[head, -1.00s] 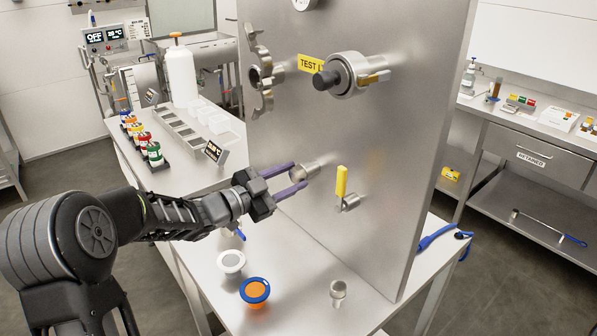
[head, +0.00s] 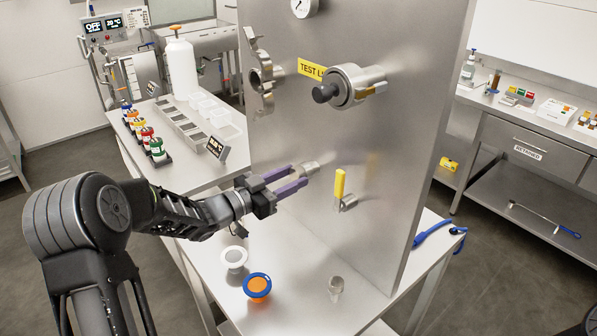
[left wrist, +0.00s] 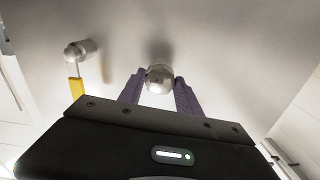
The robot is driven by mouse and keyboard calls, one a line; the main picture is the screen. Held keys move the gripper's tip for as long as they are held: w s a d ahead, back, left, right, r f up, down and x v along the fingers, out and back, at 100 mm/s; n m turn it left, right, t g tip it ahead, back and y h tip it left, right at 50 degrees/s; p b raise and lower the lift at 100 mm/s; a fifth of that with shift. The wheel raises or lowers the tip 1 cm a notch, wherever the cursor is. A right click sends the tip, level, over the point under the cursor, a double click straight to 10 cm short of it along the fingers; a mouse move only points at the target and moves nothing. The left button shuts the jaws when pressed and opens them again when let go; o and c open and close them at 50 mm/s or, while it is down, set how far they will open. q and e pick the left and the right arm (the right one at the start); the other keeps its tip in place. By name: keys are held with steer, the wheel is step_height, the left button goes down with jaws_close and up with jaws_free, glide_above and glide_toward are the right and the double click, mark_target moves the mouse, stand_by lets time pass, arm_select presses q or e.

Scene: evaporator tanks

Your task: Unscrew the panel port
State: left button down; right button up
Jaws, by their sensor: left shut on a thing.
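The panel port (head: 310,168) is a short, round metal fitting that sticks out of the upright steel panel (head: 405,150), left of a yellow-handled valve (head: 340,185). My left gripper (head: 299,177) reaches in from the left, with its purple fingers shut on the port's outer end. The fingers hide part of that end in the head view. In the left wrist view, the port's round end (left wrist: 159,75) sits between the two fingertips (left wrist: 160,88). The valve's yellow handle also shows there (left wrist: 76,92). My right gripper is not in view.
A larger fitting with a black knob (head: 328,93) sticks out above the port. On the table below stand a white funnel-like part (head: 234,257), an orange-and-blue one (head: 257,287) and a small metal piece (head: 336,287). A blue item (head: 440,233) lies right of the panel.

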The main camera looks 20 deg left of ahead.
arm_select(q)
steer(key=n+p, duration=0.2)
steer(key=p, duration=0.1)
steer(key=shift+r+n, duration=0.15)
steer(key=shift+n, duration=0.25)
steer(key=shift+n+p, duration=0.45)
steer(key=shift+n, duration=0.05)
steer(key=shift+f+n, duration=0.2)
steer(key=shift+n, duration=0.5)
steer(key=c, duration=1.1)
jaws_free()
steer(key=shift+c, duration=0.2)
